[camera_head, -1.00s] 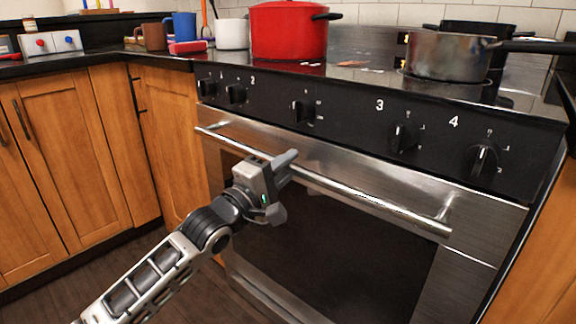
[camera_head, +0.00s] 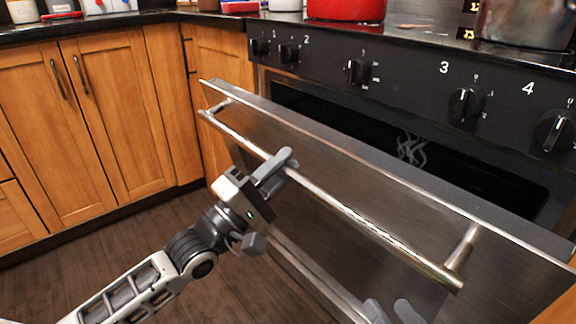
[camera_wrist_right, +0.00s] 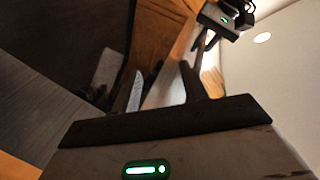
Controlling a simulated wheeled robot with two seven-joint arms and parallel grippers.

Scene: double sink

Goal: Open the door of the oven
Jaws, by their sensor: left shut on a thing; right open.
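The oven door (camera_head: 330,172) is partly open, tilted outward with its top edge away from the oven front. A dark gap shows the oven cavity (camera_head: 400,140) behind it. The long metal door handle (camera_head: 345,208) runs along the door's outer face. My left gripper (camera_head: 276,174) is shut on the handle, left of its middle. My right gripper (camera_head: 392,312) shows only its grey fingertips at the bottom edge of the head view, in front of the door and below the handle. Its open, empty fingers also show in the right wrist view (camera_wrist_right: 163,88).
Wooden cabinets (camera_head: 110,115) stand left of the oven. Black control knobs (camera_head: 358,70) line the panel above the door. A red pot (camera_head: 346,8) and a metal pan (camera_head: 525,22) sit on the stove. Bare floor (camera_head: 140,235) lies at lower left.

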